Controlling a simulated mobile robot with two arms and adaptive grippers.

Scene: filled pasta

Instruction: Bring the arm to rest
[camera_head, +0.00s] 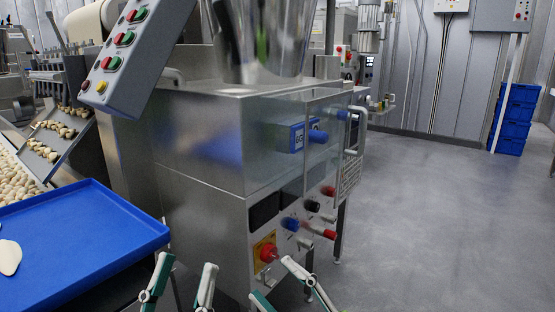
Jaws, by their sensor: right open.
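My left gripper (188,262) shows at the bottom edge, left of centre. Its two pale fingers with green parts stand apart, with nothing between them. My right gripper (271,277) is just to the right of it, also at the bottom edge. Its fingers are spread and empty. Both grippers appear in front of the lower part of the steel machine (200,150). The lower parts of both grippers are cut off by the frame.
A blue tray (95,225) at the left holds a pale dough piece (9,257). A slanted button panel (125,50) hangs above the machine. Red and blue knobs stick out of the machine's side. Blue crates (513,118) stand far right. The grey floor (440,220) at right is clear.

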